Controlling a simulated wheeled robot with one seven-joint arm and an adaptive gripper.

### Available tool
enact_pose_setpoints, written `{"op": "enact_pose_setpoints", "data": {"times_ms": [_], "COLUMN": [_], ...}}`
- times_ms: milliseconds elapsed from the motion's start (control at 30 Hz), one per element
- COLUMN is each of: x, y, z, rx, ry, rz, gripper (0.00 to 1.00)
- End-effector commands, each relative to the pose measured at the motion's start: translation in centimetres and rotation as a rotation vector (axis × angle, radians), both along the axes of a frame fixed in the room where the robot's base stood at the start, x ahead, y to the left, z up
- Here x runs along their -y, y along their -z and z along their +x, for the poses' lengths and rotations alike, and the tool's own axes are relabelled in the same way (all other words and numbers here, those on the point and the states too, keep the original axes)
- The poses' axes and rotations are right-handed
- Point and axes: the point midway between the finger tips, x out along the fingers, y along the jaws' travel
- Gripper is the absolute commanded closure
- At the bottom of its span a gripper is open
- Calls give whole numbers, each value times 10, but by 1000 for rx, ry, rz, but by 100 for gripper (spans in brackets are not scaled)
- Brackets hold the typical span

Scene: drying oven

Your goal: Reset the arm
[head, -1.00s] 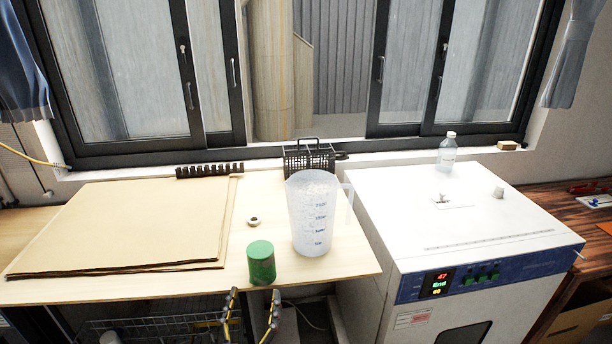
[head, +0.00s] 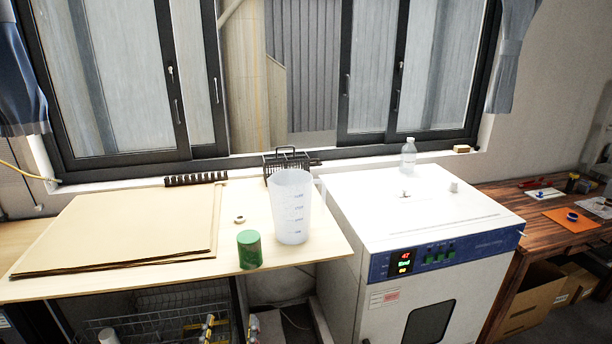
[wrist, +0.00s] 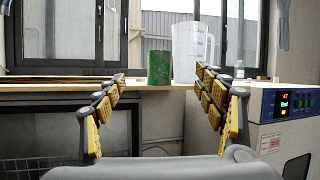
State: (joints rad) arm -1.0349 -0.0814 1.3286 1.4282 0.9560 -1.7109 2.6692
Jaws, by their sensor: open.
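My gripper (wrist: 160,92) is open and empty, with its two yellow-padded fingers spread wide in the wrist view. Its fingertips also show at the bottom of the head view (head: 231,328), below the table's front edge. A green cylinder (head: 249,250) stands upright near the front edge of the wooden table, and it shows between the fingers in the wrist view (wrist: 159,68), apart from them. A translucent measuring jug (head: 290,208) stands just behind and right of it. The white drying oven (head: 430,225) stands to the right with its display lit.
A stack of brown sheets (head: 115,228) covers the table's left part. A clear bottle (head: 408,155) stands on the oven. A wire basket (head: 140,325) is under the table.

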Motion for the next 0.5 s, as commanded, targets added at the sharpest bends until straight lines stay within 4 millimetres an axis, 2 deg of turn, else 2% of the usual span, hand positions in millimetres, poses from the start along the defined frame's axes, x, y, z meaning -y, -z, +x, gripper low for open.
{"op": "enact_pose_setpoints", "data": {"times_ms": [267, 367, 500], "x": [-12, -22, -38], "y": [23, 39, 74], "z": [9, 12, 13], "rx": [-92, -143, -236], "ry": [20, 9, -34], "rz": [-191, -299, -510], "gripper": [30, 30, 30]}}
